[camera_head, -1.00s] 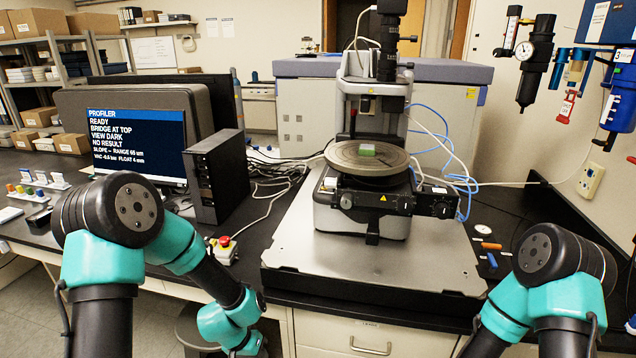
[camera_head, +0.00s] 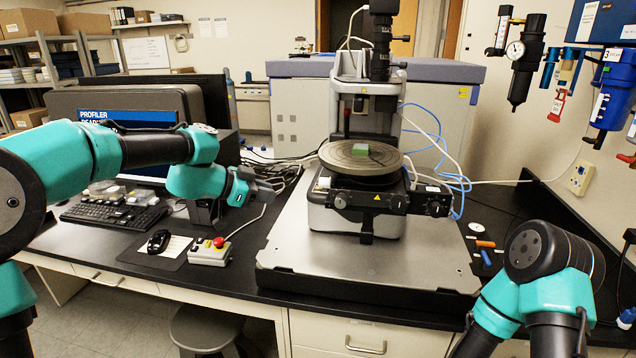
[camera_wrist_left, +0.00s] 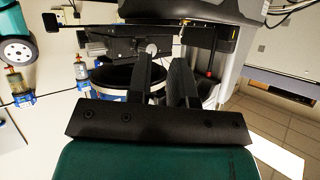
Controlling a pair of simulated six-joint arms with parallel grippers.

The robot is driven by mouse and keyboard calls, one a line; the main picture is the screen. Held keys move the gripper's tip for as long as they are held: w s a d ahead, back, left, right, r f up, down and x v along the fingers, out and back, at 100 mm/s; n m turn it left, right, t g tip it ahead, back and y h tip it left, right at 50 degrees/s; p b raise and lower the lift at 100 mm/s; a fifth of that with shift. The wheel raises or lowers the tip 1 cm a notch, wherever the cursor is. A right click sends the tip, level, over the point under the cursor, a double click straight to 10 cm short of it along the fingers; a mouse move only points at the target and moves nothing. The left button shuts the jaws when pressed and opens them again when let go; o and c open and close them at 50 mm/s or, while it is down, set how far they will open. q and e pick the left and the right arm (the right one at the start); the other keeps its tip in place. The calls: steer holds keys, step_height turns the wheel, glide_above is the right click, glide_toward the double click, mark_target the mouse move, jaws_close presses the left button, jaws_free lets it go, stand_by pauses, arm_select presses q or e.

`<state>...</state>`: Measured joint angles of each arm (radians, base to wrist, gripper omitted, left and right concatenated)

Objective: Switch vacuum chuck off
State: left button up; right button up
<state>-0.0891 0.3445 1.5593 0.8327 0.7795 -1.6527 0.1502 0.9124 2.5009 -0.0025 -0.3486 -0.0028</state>
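The round grey chuck plate (camera_head: 335,160) sits on the profiler stage, with a small green sample (camera_head: 361,153) on it. Below it a dark front bar (camera_head: 385,201) carries a knob at its left end (camera_head: 340,201) and another at its right end (camera_head: 436,207). My left gripper (camera_head: 272,190) is to the left of the stage, apart from the bar. In the left wrist view its two dark fingers (camera_wrist_left: 165,75) stand apart with nothing between them. A pale round knob (camera_wrist_left: 152,47) shows beyond the fingertips. My right gripper is out of view; only part of that arm shows.
A control box with a red button (camera_head: 210,250), a mouse (camera_head: 158,241) and a keyboard (camera_head: 115,214) lie left of the metal base (camera_head: 360,265). My left arm covers much of the monitor (camera_head: 90,116). Orange (camera_head: 485,244) and blue (camera_head: 486,258) items lie at right.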

mark_target(315, 192)
arm_select(q)
steer(key=shift+m+t, duration=0.7)
steer(key=shift+t, duration=0.1)
steer(key=r, duration=0.1)
steer(key=w+a+r, duration=0.1)
steer(key=w+r, duration=0.1)
steer(key=shift+w+a+r, duration=0.1)
steer(key=shift+a+r, duration=0.2)
steer(key=shift+r, duration=0.1)
steer(key=shift+d+f, duration=0.1)
steer(key=x, duration=1.7)
steer(key=shift+d, duration=0.15)
steer(key=shift+c, duration=0.5)
jaws_close()
